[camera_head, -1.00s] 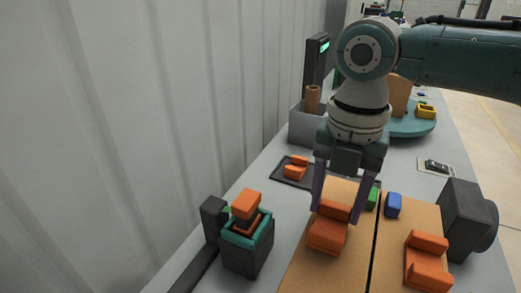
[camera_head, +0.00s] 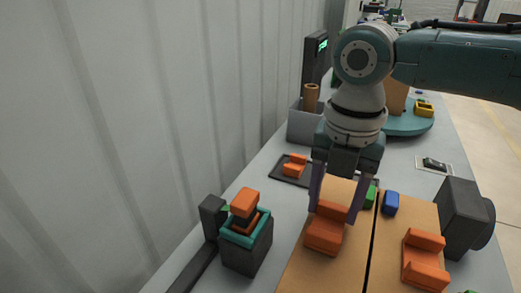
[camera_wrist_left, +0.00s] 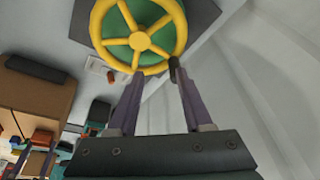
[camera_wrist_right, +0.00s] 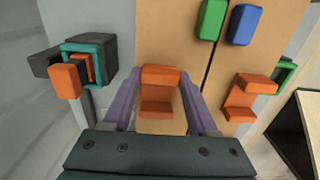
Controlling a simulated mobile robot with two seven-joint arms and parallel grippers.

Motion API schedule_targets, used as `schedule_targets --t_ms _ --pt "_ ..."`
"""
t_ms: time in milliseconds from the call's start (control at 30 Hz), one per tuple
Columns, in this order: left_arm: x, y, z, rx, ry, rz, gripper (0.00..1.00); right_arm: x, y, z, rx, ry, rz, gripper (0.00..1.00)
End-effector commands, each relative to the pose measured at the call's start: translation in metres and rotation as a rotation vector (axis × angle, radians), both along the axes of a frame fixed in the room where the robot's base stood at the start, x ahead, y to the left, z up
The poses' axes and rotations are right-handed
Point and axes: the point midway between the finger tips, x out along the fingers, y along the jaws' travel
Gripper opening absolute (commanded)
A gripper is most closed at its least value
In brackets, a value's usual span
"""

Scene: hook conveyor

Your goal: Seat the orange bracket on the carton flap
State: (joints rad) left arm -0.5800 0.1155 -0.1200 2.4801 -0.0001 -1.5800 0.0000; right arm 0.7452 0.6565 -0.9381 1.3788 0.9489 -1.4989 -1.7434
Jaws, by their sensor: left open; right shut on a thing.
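An orange bracket (camera_head: 325,231), step-shaped, is on the left carton flap (camera_head: 300,268), near the dark gap between the two brown flaps. My right gripper (camera_head: 338,208) comes down from above and is shut on it. In the right wrist view the bracket (camera_wrist_right: 160,95) sits between the two purple fingers, over the brown cardboard. Whether its underside rests fully on the flap cannot be told. A second orange bracket (camera_head: 425,258) lies on the right flap. My left gripper (camera_wrist_left: 157,78) shows only in its wrist view, open and empty, with a yellow wheel beyond its fingertips.
A dark block with a teal rim and orange pieces (camera_head: 246,245) stands left of the carton. Green (camera_wrist_right: 211,20) and blue (camera_wrist_right: 244,25) blocks lie near the flaps' far end. A dark grey block (camera_head: 465,215) stands at right. An orange piece lies on a dark tray (camera_head: 278,181).

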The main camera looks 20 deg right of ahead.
Motion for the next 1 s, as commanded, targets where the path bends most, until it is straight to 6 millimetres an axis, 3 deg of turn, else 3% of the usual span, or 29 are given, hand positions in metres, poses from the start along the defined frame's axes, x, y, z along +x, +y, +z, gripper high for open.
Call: schedule_targets --t_ms 33,67,333,667,1000 --pt "0.0 0.0 0.0 -0.001 0.0 0.001 0.5 0.0 0.0 0.0 0.0 0.0 0.0 0.04" --pt "0.0 0.0 0.0 -0.002 0.0 0.002 0.5 0.0 0.0 0.0 0.0 0.0 0.0 0.61" --pt "0.0 0.0 0.0 -0.002 0.0 0.002 0.5 0.0 0.0 0.0 0.0 0.0 0.0 0.91" --pt "0.0 0.001 0.0 0.003 0.001 -0.002 0.5 0.0 0.0 0.004 0.0 0.0 0.0 0.94" --pt "0.0 0.002 0.0 0.01 0.001 -0.006 0.5 0.001 0.0 0.065 0.0 -0.005 0.001 0.94"
